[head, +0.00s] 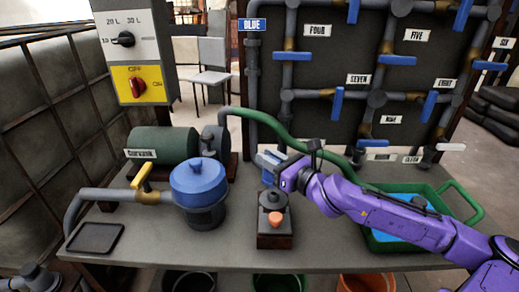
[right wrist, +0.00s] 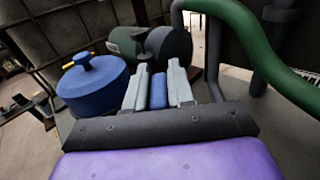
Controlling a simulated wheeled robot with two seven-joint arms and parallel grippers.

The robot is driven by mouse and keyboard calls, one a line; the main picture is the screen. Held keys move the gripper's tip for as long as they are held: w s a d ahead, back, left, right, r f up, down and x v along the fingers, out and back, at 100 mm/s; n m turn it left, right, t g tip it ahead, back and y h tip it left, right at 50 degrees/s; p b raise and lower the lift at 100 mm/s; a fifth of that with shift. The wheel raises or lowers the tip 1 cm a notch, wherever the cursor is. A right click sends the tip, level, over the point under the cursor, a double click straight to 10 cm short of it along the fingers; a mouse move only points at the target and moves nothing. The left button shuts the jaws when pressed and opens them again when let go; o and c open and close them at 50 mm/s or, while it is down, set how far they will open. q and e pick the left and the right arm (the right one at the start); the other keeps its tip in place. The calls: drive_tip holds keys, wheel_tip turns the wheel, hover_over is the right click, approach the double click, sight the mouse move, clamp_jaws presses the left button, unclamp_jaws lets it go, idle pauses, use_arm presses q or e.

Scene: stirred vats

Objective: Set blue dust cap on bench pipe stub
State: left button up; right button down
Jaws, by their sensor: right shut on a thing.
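My right gripper (head: 268,168) reaches in from the right over the middle of the bench (head: 335,240). It is shut on the blue dust cap, which shows as a blue cylinder (right wrist: 158,90) between the two grey fingers in the right wrist view. In the head view the fingers and the cap are hard to tell apart. Just in front of and below the gripper stands a dark block (head: 275,240) with an orange knob-like piece (head: 274,219). A short dark upright part behind it is partly hidden; I cannot tell if it is the pipe stub. My left gripper is not in view.
A blue-lidded vat (head: 198,182) with a yellow-handled valve (head: 142,178) stands left of the gripper. A green motor (head: 163,146) is behind it. A green tray (head: 455,205) lies under my right arm. A dark flat tray (head: 95,238) is at the left.

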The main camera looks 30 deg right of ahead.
sight(270, 179)
drive_tip(key=shift+f, duration=0.15)
drive_tip(key=shift+s+f+b, duration=0.15)
drive_tip(key=shift+f+b, duration=0.05)
drive_tip(key=shift+b, duration=0.2)
wheel_tip(270, 179, down, 5)
drive_tip(key=b, duration=0.4)
drive_tip(key=shift+r, duration=0.1)
drive_tip(key=shift+s, duration=0.25)
drive_tip(key=shift+f+b, duration=0.4)
drive_tip(key=shift+b, duration=0.1)
idle(0.7)
drive_tip(key=c, duration=1.3)
unclamp_jaws()
drive_tip(key=shift+c, duration=0.2)
drive_tip(key=shift+o, duration=0.4)
